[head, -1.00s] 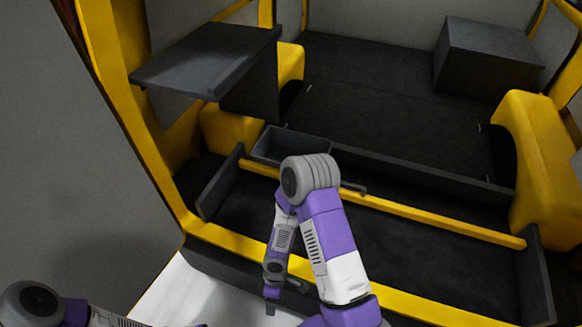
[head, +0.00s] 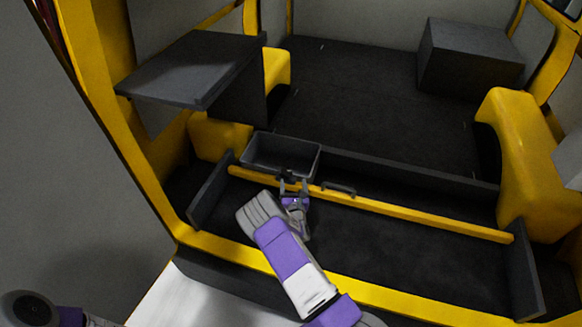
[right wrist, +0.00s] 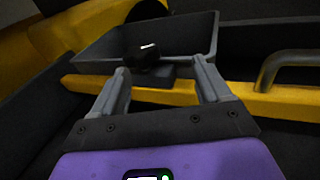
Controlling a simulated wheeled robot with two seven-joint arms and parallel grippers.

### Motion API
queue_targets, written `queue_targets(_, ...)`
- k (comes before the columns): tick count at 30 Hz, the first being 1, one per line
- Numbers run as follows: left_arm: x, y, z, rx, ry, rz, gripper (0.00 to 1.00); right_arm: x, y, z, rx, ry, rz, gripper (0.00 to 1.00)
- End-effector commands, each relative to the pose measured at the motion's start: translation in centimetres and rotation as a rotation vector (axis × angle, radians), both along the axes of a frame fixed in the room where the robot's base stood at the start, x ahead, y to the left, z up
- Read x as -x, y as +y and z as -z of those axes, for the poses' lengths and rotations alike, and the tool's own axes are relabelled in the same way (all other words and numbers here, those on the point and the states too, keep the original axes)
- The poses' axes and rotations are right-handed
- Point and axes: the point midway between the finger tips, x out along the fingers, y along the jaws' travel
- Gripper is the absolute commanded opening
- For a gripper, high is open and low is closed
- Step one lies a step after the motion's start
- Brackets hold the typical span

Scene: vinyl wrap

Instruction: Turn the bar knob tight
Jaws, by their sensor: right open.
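The bar knob (right wrist: 148,58) is a small black knob in front of the grey tray, by the yellow bar (right wrist: 180,97). In the head view the knob (head: 288,173) sits at the bar's left part, at the tips of my right gripper (head: 292,187). In the right wrist view my right gripper (right wrist: 162,75) is open, its two grey fingers apart with the knob ahead between them. I cannot tell whether a finger touches the knob. My left arm shows only at the bottom left corner of the head view; its gripper is out of view.
An open grey tray (head: 262,158) lies just behind the bar. A dark handle (head: 338,189) stands on the bar to the right of the knob. A grey shelf (head: 190,75) juts out at the upper left, and a dark box (head: 470,60) stands at the back right.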

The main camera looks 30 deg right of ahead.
Motion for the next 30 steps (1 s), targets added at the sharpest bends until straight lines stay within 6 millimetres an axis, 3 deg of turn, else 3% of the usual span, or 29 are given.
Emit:
queue_targets(7,0.0,0.0,0.1,0.000,0.000,0.000,0.00,-2.3,1.3,-1.1,0.080,-0.043,-0.167,0.77)
queue_targets(18,0.0,0.0,2.1,0.000,0.000,-0.001,0.00,-7.2,-0.5,-1.0,0.080,-0.043,-0.164,0.77)
queue_targets(30,0.0,0.0,2.5,0.000,0.000,0.000,0.00,-8.8,-1.1,-1.2,0.080,-0.039,-0.162,0.77)
